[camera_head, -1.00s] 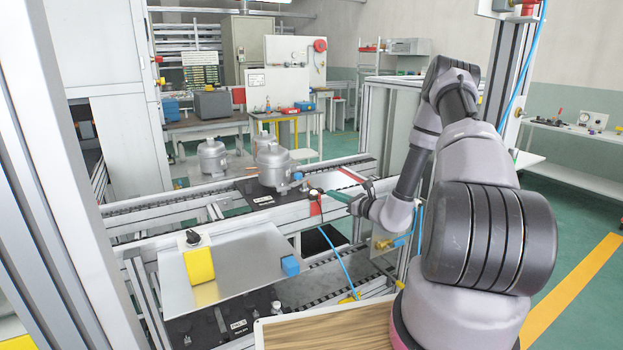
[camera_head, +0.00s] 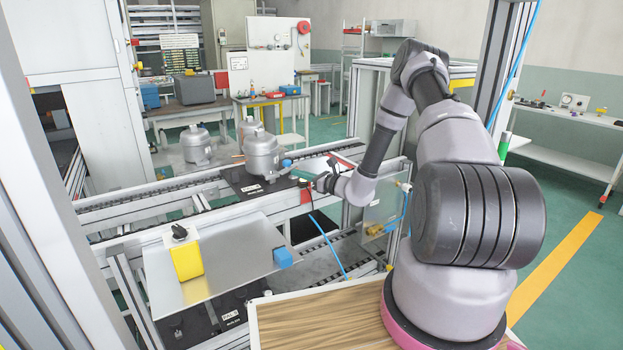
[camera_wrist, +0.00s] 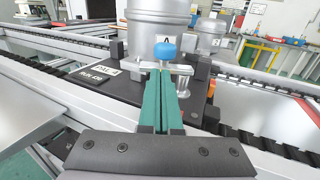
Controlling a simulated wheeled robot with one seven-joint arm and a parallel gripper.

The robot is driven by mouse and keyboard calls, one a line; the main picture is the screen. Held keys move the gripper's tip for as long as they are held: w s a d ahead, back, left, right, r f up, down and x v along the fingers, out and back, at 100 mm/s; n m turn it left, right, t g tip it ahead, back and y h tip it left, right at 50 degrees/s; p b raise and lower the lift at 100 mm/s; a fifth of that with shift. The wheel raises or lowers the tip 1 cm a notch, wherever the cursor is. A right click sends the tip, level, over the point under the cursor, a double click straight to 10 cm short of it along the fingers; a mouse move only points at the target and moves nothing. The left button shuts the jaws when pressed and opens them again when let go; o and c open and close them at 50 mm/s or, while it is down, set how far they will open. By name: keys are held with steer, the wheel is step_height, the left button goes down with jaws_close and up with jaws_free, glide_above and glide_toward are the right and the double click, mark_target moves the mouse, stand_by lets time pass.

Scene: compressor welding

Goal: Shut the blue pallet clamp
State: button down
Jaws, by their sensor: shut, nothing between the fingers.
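The blue pallet clamp shows as a blue cap (camera_wrist: 165,51) on a metal bar and post, on a dark pallet (camera_wrist: 115,88) beside a grey compressor (camera_wrist: 160,20). In the head view the blue cap (camera_head: 287,163) sits at the right of the compressor (camera_head: 262,155), on the same pallet (camera_head: 232,178). My gripper (camera_wrist: 161,72) has its two green fingers together and empty. Their tips point at the clamp, just below the blue cap in the wrist view. They overlap its metal bar, and I cannot tell whether they touch. The clamp's lower part is partly hidden by the fingers.
Conveyor rails (camera_head: 150,195) run on both sides of the pallet. A tilted metal panel (camera_head: 225,260) with a yellow switch box (camera_head: 187,260) stands in front. A wooden board (camera_head: 325,318) lies nearest me. More compressors (camera_head: 195,145) stand behind.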

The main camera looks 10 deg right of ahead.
mark_target(286, 172)
steer(key=shift+x, duration=0.8)
steer(key=shift+a, duration=0.1)
steer(key=shift+a, duration=0.75)
steer(key=shift+w+a, duration=0.25)
steer(key=shift+a, duration=0.1)
